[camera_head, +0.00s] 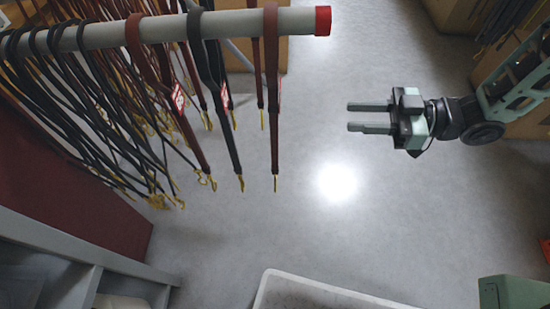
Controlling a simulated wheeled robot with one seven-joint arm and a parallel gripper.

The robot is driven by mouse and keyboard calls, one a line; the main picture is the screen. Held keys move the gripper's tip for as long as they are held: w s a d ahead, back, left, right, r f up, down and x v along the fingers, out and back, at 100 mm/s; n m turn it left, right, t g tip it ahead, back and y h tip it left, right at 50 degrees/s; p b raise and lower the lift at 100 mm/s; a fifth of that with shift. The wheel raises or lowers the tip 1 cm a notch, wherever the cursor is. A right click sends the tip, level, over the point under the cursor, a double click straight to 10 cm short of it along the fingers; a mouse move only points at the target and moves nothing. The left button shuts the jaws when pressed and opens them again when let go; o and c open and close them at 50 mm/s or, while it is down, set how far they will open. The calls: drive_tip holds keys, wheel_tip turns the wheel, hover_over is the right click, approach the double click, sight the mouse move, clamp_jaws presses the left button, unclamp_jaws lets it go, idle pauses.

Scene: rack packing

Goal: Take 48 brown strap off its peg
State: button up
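A brown strap (271,110) hangs from the grey peg (240,23), nearest to its red end cap (323,20). It hangs straight down, with a brass clip at its lower end. A dark strap (217,105) and another brown strap (181,120) hang further left, each with a red and white tag. I cannot read a number 48 on any tag. My gripper (350,116) is open and empty, pointing left, to the right of the straps and clear of them.
Several dark and brown straps (90,110) crowd the left of the peg. A pale bin (330,286) stands at the bottom. A grey shelf frame (60,241) is at lower left. Cardboard boxes (455,15) stand at upper right. Open floor lies between the straps and my gripper.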

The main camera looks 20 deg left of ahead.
wheel_tip(320, 180, down, 2)
drive_tip(key=s+d+g+y+b, duration=0.1)
drive_tip(key=s+g, duration=0.1)
drive_tip(key=b, duration=0.3)
approach(275, 136)
drive_tip(key=a+r, duration=0.1)
drive_tip(key=a, duration=0.4)
drive_tip(key=shift+n, duration=0.4)
drive_tip(key=x, duration=0.2)
drive_tip(key=b+x, duration=0.1)
drive_tip(key=x, duration=0.1)
drive_tip(key=shift+s+a+f, duration=0.1)
drive_tip(key=shift+s, duration=0.35)
drive_tip(key=shift+a, duration=0.4)
clamp_jaws()
